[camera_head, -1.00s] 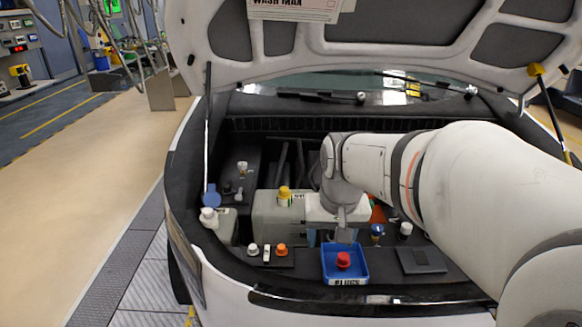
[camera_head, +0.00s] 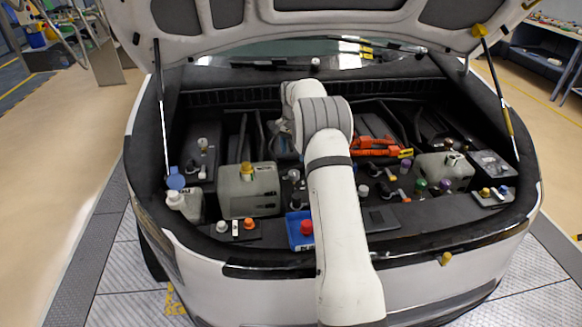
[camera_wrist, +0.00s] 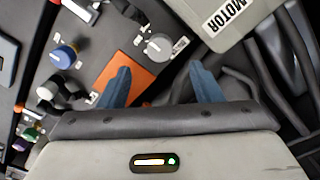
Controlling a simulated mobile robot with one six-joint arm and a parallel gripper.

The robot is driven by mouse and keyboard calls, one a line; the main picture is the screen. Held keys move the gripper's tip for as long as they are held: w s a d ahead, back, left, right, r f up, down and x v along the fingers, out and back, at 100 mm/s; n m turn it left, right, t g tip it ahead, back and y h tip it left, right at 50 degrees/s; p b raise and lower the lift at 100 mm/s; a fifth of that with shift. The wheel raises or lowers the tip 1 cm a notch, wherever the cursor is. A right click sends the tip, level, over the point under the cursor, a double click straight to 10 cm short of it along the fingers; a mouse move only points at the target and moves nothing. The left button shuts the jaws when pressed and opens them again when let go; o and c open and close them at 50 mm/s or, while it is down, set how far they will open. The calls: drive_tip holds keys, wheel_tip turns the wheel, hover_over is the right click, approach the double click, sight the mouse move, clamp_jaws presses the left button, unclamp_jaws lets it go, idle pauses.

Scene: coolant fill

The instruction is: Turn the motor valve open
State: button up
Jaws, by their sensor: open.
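My gripper (camera_wrist: 162,88) shows in the wrist view with its two blue fingers apart and nothing between them. A round grey knob (camera_wrist: 157,46) with a pale pointer and a small label sits just beyond the fingertips, beside an orange plate (camera_wrist: 133,72). It looks like the motor valve, but its label is too small to read. A pale tank (camera_wrist: 205,12) marked MOTOR lies at the upper right; it appears to be the yellow-capped tank (camera_head: 247,195) in the head view. There my arm hides the fingers and the knob.
A blue knob (camera_wrist: 64,56) lies left of the orange plate, with several caps below it. In the head view, a blue tray (camera_head: 296,240) with a red cap (camera_head: 306,227) stands beside my arm. Orange cables (camera_head: 375,147) and another tank (camera_head: 443,168) are to the right.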

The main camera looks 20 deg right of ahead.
sight(294, 172)
drive_tip(key=shift+w+d+f, duration=0.15)
drive_tip(key=shift+f, duration=0.25)
drive_tip(key=shift+w+d+f, duration=0.1)
drive_tip(key=shift+w+f, duration=0.05)
drive_tip(key=shift+f, duration=0.2)
wheel_tip(294, 172, down, 7)
drive_tip(key=shift+f+p, duration=0.2)
drive_tip(key=shift+p, duration=0.65)
drive_tip(key=shift+c, duration=0.6)
